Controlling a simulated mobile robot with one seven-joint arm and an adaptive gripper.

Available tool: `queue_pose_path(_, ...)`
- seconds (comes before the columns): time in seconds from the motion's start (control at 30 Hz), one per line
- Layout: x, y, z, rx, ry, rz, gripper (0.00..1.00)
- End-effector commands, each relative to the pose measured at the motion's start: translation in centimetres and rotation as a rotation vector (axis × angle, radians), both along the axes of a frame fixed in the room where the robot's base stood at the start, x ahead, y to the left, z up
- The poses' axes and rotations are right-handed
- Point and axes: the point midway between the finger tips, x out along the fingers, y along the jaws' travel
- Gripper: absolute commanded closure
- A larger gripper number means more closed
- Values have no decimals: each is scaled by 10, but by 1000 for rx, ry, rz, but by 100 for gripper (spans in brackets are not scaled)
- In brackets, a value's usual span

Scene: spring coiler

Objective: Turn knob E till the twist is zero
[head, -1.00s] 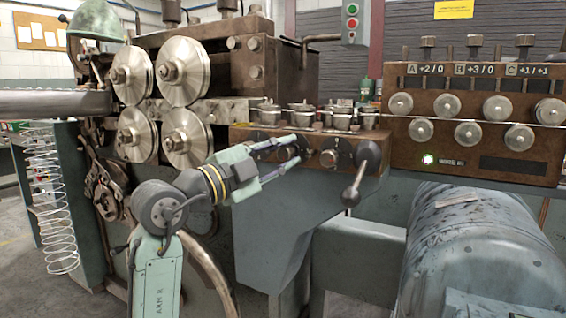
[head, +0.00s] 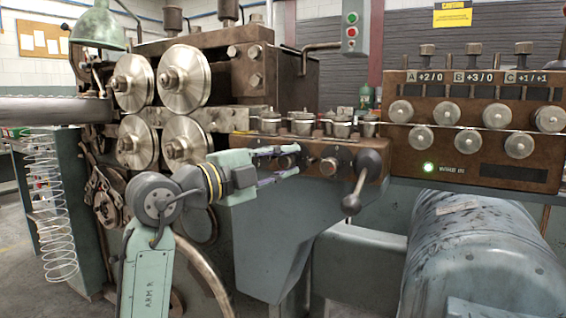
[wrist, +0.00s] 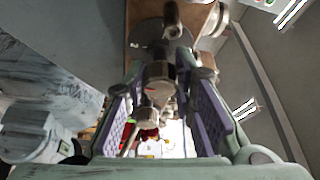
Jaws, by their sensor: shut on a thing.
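My gripper (head: 290,162) reaches from the left to the brown front panel (head: 300,142) below the coiling head. Its two fingers are shut on a small metal knob (head: 287,161) at the left of that panel. In the wrist view, a round metal knob (wrist: 160,78) shows between the purple finger pads (wrist: 158,115). No letter can be read on it, so I cannot tell whether it is knob E. No twist value is readable; the labels in view read A +2/0, B +3/0 and C +1/+1.
Right of my gripper are another knob (head: 329,166) and a ball-ended lever (head: 356,192). Several large steel rollers (head: 184,76) stand at the left behind my arm. A brown panel with several round knobs (head: 446,113) and a lit green lamp (head: 428,167) is at the right.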

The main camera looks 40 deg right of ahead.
Motion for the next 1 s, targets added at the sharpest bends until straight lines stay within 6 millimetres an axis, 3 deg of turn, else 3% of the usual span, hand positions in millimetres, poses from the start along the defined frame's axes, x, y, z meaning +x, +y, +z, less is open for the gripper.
queue_pose_path(0.03,0,0,0,-1,0,0,100)
queue_pose_path(0.07,0,0,0,-1,0,0,74)
queue_pose_path(0.17,0,0,0,-1,0,0,68)
queue_pose_path(0.57,0,7,0,-1,1,1,67)
queue_pose_path(1.0,-1,92,-7,-1,0,2,67)
